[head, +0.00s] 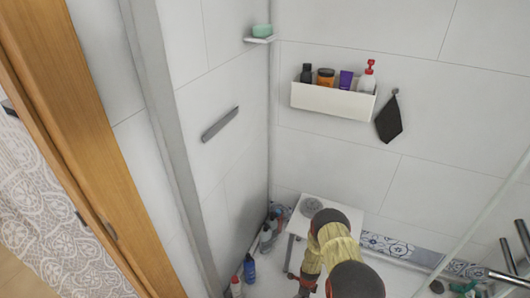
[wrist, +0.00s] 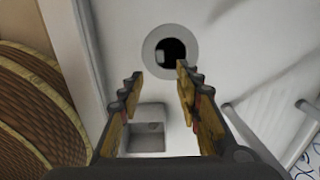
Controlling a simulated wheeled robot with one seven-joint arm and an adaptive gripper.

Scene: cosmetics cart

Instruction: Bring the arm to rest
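My gripper (wrist: 159,75) shows in the wrist view with its two fingers spread apart and nothing between them. Beyond the fingertips is a pale surface with a round grey ring around a dark hole (wrist: 172,50). A square recess (wrist: 147,128) lies below it. In the head view my yellow and black arm reaches down at the lower middle, in front of a small white cart (head: 310,204). The fingertips cannot be made out there.
A white wall shelf (head: 333,100) holds several bottles and jars. A dark cloth (head: 389,120) hangs beside it. Bottles, including a blue one (head: 249,269), stand on the floor left of the cart. A wooden door frame (head: 75,130) is at left. Round wicker shapes (wrist: 35,110) fill the wrist view's left.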

